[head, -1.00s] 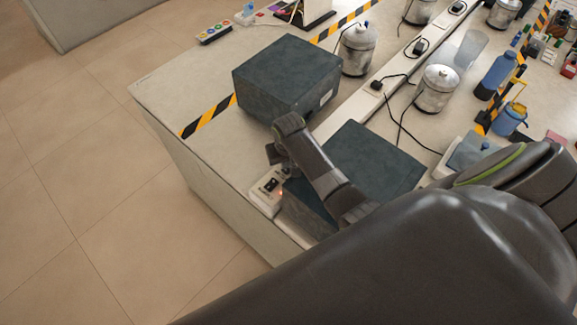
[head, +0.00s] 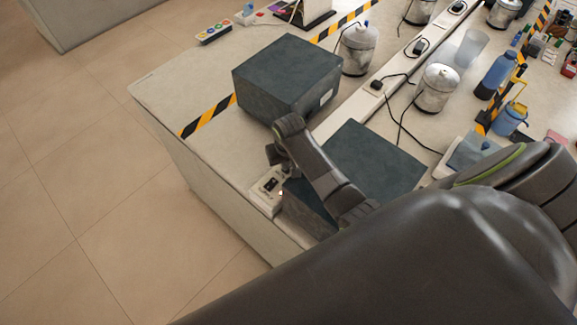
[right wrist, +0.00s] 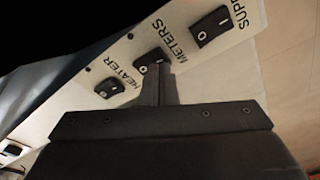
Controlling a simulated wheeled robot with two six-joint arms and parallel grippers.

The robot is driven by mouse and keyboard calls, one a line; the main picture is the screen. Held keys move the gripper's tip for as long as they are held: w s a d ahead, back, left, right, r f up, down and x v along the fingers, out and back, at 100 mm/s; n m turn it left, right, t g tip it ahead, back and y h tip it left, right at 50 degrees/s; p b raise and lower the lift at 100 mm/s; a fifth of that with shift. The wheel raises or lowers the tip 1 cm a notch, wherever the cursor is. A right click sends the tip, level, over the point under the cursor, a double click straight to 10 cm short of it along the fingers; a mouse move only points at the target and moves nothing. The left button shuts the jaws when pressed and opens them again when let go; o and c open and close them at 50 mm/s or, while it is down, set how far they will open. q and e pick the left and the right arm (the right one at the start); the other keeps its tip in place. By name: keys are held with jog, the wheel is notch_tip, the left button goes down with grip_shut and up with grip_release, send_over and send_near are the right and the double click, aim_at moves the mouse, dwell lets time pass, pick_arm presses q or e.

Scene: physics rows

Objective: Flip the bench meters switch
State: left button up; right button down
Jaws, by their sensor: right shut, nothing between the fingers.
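A white switch panel (head: 266,193) sits at the front edge of the bench, beside a dark box. In the right wrist view the panel (right wrist: 181,42) carries black rocker switches. The labels read HEATER, METERS and a partly cut-off SUPP. The meters switch (right wrist: 148,56) is in the middle, partly hidden by my fingers. The heater switch (right wrist: 108,88) and the supply switch (right wrist: 211,27) lie on either side. My right gripper (right wrist: 158,70) is shut and empty, its tips at the meters switch. Contact is hard to tell. My left gripper is not in view.
Two dark boxes, one behind (head: 286,78) and one right of the panel (head: 372,165), crowd my right gripper. Metal canisters (head: 438,88), cables and a blue bottle (head: 494,76) stand farther back. Open floor lies left of the bench.

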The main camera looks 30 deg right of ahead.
jog(key=shift+s+f, duration=0.1)
notch_tip(320, 180, up, 2)
jog(key=shift+r+p, duration=0.25)
jog(key=shift+p, duration=0.75)
jog(key=shift+r, duration=0.55)
notch_tip(320, 180, up, 3)
jog(key=shift+r, duration=0.2)
jog(key=shift+a, duration=0.1)
